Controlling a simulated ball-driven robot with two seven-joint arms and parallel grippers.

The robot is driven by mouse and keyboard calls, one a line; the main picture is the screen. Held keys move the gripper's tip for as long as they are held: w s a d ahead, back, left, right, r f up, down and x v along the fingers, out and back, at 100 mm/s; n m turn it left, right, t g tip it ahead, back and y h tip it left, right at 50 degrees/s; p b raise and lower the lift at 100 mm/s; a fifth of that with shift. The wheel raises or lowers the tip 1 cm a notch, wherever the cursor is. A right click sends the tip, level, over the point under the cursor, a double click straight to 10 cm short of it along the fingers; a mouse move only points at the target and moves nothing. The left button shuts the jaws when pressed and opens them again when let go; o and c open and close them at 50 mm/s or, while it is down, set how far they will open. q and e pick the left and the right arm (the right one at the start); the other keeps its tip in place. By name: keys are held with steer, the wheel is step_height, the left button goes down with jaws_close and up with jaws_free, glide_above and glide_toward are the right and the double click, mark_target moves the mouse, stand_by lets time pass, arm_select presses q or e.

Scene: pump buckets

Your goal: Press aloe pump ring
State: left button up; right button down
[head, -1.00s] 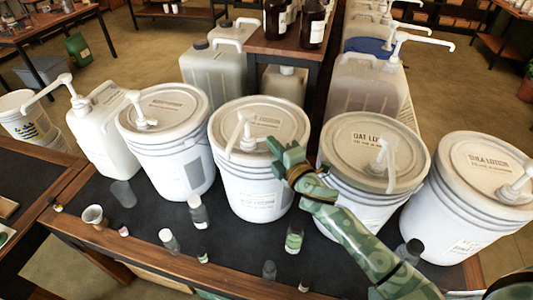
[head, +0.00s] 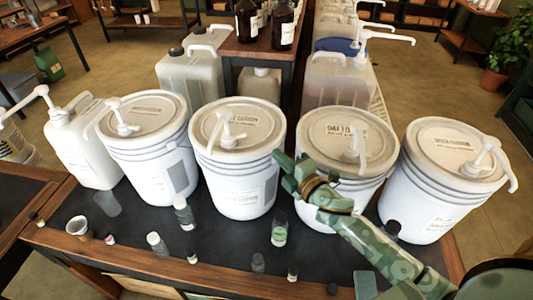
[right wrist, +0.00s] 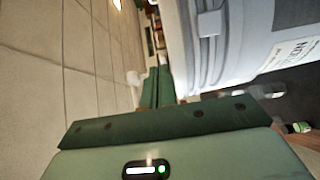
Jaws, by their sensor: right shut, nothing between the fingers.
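Several white lidded buckets with white pumps stand in a row in the head view. They are the far-left bucket (head: 150,150), the second bucket (head: 238,155), the oat lotion bucket (head: 330,190) and the far-right bucket (head: 440,170). I cannot tell from the blurred labels which one is aloe. The second bucket's pump (head: 228,128) stands on its lid. My right gripper (head: 280,160) is shut and empty at the gap between the second and oat buckets. Its green fingers (right wrist: 156,88) also show in the right wrist view, beside a white bucket wall (right wrist: 240,50). My left gripper is not in view.
Small bottles, such as a green-labelled one (head: 280,230) and a grey one (head: 184,214), stand on the dark tabletop (head: 220,245) before the buckets. A white jug (head: 85,145) is at the left. Large jugs (head: 190,80) and brown bottles (head: 284,25) stand behind.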

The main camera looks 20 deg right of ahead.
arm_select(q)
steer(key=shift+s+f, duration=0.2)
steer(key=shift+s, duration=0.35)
arm_select(e)
steer(key=shift+s+d, duration=1.15)
steer(key=shift+s, duration=0.1)
steer(key=shift+s, duration=0.1)
